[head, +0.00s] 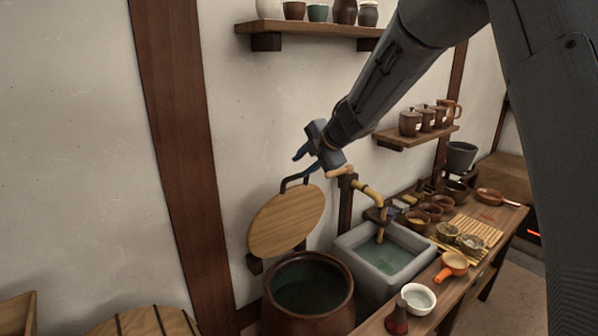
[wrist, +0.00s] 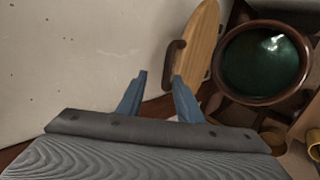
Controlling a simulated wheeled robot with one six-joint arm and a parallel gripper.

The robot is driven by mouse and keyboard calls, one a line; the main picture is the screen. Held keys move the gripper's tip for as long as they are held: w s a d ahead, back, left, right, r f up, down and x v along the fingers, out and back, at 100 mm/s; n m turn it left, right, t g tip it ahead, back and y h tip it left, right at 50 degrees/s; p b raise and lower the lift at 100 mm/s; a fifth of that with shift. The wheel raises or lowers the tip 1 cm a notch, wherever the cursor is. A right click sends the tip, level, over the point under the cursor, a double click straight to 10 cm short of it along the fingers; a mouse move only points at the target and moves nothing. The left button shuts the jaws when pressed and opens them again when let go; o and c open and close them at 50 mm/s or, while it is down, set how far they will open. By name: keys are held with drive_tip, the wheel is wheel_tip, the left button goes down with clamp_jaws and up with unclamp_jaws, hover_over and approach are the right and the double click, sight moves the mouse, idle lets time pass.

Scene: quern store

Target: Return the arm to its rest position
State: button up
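My gripper (head: 304,163) is in front of the white wall, just above the round wooden lid (head: 285,225). In the wrist view its two blue fingers (wrist: 160,76) stand apart with nothing between them. The lid's dark handle (wrist: 173,62) is just beyond the right fingertip; I cannot tell if they touch. The lid stands steeply tilted by the wall, above a small wooden block (head: 255,264). My arm reaches down to the left from the upper right in the head view.
A brown jar (head: 308,318) with dark liquid stands open below the lid. To its right are a stone basin (head: 352,239), a bamboo spout (head: 369,192) and a bench with bowls. An upper shelf (head: 310,29) and a lower shelf (head: 416,138) hold pots near my arm.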

drive_tip(key=shift+d, duration=0.1)
idle(0.3)
drive_tip(key=s+d+f+m+t+h+b, duration=0.1)
drive_tip(key=s+d+f+m+h+b, duration=0.3)
drive_tip(key=d+m, duration=0.5)
drive_tip(key=s+d+f+m+h+b, duration=0.2)
drive_tip(key=s+d+f+m, duration=0.3)
drive_tip(key=d, duration=0.6)
drive_tip(key=s+d+f+m+g+b, duration=0.2)
drive_tip(key=s+f+m, duration=0.4)
drive_tip(key=s, duration=0.6)
drive_tip(key=s+d+f+m+g+b, duration=0.2)
drive_tip(key=s+f+m, duration=0.4)
drive_tip(key=s, duration=0.6)
drive_tip(key=shift+s+d+f+m+g, duration=0.3)
drive_tip(key=shift+d+f+g, duration=0.6)
drive_tip(key=shift+g, duration=0.3)
drive_tip(key=shift+a, duration=0.1)
